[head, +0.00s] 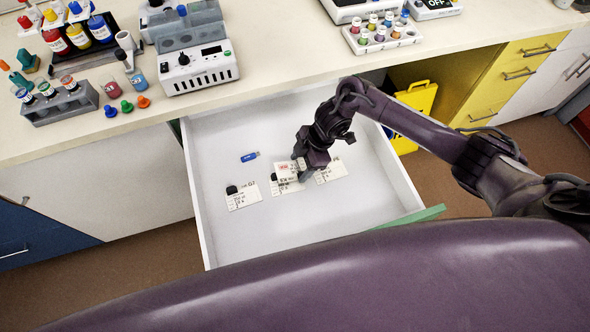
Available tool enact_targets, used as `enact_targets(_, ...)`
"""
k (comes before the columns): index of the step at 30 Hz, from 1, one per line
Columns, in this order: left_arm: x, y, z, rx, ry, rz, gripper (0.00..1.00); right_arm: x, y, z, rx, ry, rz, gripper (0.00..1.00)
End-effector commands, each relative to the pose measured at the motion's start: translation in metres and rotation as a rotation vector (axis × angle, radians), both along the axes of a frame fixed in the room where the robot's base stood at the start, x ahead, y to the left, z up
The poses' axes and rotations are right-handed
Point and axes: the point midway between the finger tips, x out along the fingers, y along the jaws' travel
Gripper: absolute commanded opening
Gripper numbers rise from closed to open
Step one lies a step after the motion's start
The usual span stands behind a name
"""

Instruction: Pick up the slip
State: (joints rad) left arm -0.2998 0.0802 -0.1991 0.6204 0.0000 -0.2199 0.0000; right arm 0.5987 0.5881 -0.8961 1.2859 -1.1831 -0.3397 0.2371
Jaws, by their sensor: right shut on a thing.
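My right gripper (303,172) reaches down into the open white drawer (208,135) and is shut on a small white slip (287,171) with a reddish mark. The held slip shows just left of the fingers, over a printed card (284,188) that it partly covers. Whether the slip touches that card is hard to tell. Two more printed cards lie on the drawer floor, one to the left (243,198) and one to the right (331,172), partly behind the gripper. My left gripper is not in view.
A blue USB-stick-like object (249,157) lies farther back in the drawer. Small dark objects sit at the cards' top edges. Above, the bench (290,60) holds a grey device (197,70), bottles and vial racks. A yellow folded sign (415,105) stands right of the drawer.

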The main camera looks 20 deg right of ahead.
Motion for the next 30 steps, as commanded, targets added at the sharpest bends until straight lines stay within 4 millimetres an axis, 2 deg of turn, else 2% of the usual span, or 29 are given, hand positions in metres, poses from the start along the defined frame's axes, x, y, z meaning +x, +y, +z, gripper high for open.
enact_targets(8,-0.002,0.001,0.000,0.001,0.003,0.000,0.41,0.000,0.000,0.002,0.000,-0.001,0.000,0.33)
enact_targets(14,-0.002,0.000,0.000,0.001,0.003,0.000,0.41,0.001,0.000,0.019,0.001,-0.004,0.001,0.33)
enact_targets(17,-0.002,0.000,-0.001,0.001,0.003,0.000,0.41,0.001,0.000,0.039,0.001,-0.005,0.002,0.33)
enact_targets(25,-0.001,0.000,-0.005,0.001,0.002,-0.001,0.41,0.002,0.000,0.120,0.000,-0.009,0.003,0.33)
enact_targets(27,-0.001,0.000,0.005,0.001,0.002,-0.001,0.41,0.002,-0.001,0.144,-0.004,-0.009,0.003,0.33)
enact_targets(30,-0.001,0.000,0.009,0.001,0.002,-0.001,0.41,0.002,-0.001,0.166,-0.003,-0.008,0.002,0.33)
